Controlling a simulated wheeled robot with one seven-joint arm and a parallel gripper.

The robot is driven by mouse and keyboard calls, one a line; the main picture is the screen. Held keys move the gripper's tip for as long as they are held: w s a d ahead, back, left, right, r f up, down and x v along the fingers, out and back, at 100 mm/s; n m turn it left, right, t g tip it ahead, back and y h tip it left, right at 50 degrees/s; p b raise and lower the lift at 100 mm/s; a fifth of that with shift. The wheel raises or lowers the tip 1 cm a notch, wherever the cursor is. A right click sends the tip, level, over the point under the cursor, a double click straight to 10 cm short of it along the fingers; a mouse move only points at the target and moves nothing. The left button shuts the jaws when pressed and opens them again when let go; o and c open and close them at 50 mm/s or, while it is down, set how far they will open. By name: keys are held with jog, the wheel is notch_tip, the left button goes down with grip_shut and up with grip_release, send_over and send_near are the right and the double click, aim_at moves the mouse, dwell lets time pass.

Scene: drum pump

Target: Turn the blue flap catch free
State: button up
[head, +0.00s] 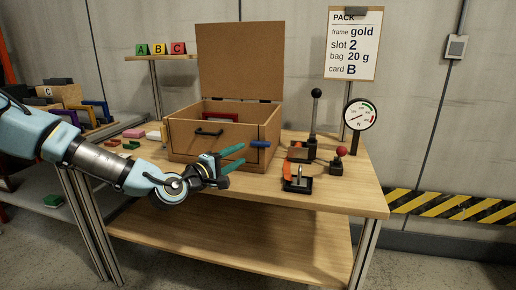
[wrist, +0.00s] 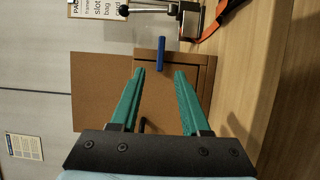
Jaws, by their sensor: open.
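The blue flap catch (head: 260,144) is a small blue bar at the right end of the wooden box's front (head: 188,142). In the wrist view the catch (wrist: 161,53) lies just beyond my fingertips, in line with the gap between them. My gripper (head: 243,154) has two green fingers and is in front of the box, pointing toward the catch. The fingers are spread apart with nothing between them in the wrist view (wrist: 160,72). They look apart from the catch; the exact distance is unclear. The box's lid (head: 241,60) stands up at the back.
A black handle (head: 208,132) sits on the box front. The table's front right (head: 345,195) is clear.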

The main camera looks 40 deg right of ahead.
aim_at(258, 146)
jog(key=d, duration=0.3)
jog(key=w+d, duration=0.1)
jog(key=d, duration=0.1)
jog(key=d+p, duration=0.1)
jog(key=d, duration=0.2)
jog(key=shift+w+d, duration=0.25)
jog(key=shift+d, duration=0.1)
jog(key=shift+c, duration=0.2)
grip_shut()
jog(key=shift+f, duration=0.1)
